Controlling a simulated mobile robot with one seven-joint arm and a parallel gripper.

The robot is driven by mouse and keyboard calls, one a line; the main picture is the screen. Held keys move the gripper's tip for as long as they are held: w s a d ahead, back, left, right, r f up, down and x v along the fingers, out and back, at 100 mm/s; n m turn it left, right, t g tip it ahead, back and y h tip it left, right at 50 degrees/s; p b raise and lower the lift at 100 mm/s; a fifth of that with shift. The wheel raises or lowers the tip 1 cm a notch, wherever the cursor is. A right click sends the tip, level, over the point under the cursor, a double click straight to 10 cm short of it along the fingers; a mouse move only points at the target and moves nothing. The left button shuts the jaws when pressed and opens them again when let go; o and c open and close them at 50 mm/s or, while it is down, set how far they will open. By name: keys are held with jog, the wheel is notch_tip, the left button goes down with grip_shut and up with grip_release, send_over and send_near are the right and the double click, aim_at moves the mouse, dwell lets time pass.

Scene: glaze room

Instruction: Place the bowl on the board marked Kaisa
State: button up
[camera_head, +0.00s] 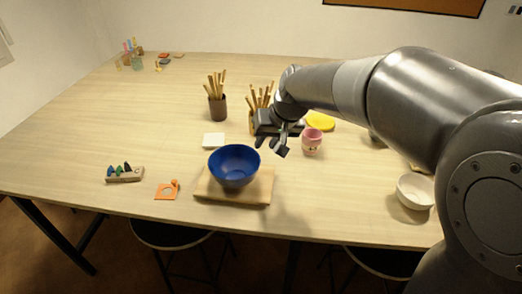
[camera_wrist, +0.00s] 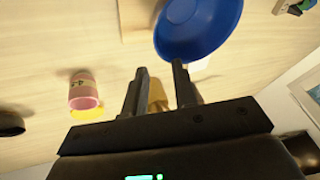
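A deep blue bowl (camera_head: 234,165) stands upright on a light wooden board (camera_head: 215,190) near the table's front edge. No name can be read on the board. The bowl also shows at the top of the wrist view (camera_wrist: 198,25), with part of the board (camera_wrist: 134,20) to its left. A white bowl (camera_head: 415,192) stands on the table at the far right, partly beside my arm. My gripper (camera_head: 270,145) is above the table, to the right of the blue bowl and apart from it. Its two fingers (camera_wrist: 160,68) are spread with nothing held between them.
A dark cup of wooden tools (camera_head: 218,108) stands behind the bowl; more tools (camera_head: 260,97) stand behind my gripper. A pink cup (camera_head: 312,140), yellow disc (camera_head: 320,121) and white tile (camera_head: 213,140) are nearby. An orange piece (camera_head: 167,190) and small rack (camera_head: 125,174) lie left. The left table is mostly clear.

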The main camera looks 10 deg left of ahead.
jog(key=shift+v, duration=1.3)
jog(key=s+d+m+t+h, duration=0.2)
jog(key=s+d+m+h, duration=0.2)
jog(key=s+d, duration=1.6)
jog(key=shift+s+d+f, duration=0.15)
jog(key=shift+s+d, duration=0.1)
jog(key=shift+s, duration=0.4)
